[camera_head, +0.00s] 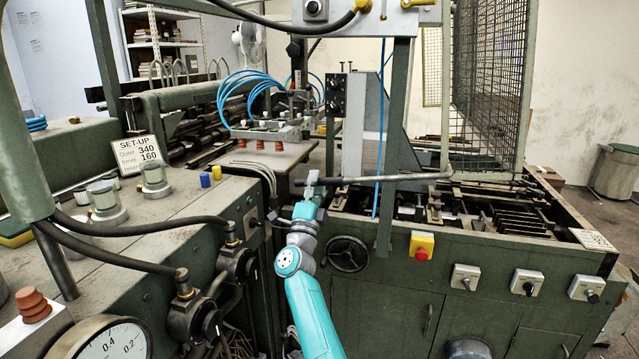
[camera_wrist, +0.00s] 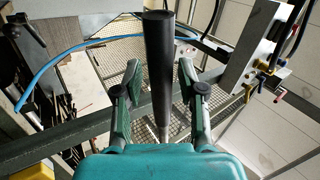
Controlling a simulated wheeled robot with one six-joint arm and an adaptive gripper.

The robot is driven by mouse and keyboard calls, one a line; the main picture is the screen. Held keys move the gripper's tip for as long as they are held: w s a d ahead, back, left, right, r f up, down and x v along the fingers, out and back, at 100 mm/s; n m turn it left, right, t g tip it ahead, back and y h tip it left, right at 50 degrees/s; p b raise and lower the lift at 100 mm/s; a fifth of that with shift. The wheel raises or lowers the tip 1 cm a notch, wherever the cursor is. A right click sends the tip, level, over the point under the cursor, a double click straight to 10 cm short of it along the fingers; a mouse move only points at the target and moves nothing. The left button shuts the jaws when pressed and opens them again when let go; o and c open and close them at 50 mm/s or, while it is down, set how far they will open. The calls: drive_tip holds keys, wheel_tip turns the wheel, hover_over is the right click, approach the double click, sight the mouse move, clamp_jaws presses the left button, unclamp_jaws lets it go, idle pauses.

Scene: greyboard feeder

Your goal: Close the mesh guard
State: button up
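The mesh guard (camera_head: 492,85) is a dark wire mesh panel in a greenish metal frame. It stands upright above the right part of the machine in the head view. Mesh also shows behind the fingers in the wrist view (camera_wrist: 118,62). A dark round bar (camera_head: 390,179) runs roughly level from my gripper (camera_head: 312,183) toward the guard's lower left side; I cannot tell how they join. In the wrist view the bar (camera_wrist: 158,70) lies between my two fingers (camera_wrist: 160,82), with visible gaps on both sides. My gripper is open, and contact with the bar is not visible.
A green upright post (camera_head: 393,130) and a thin blue hose stand close behind the bar. Below are a black handwheel (camera_head: 347,254) and a yellow box with a red button (camera_head: 422,246). The left console (camera_head: 150,235) carries jars and cables beside my arm.

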drive_tip(key=shift+d+r, duration=0.15)
drive_tip(key=shift+d, duration=0.05)
drive_tip(key=v, duration=1.2)
drive_tip(key=shift+w, duration=0.1)
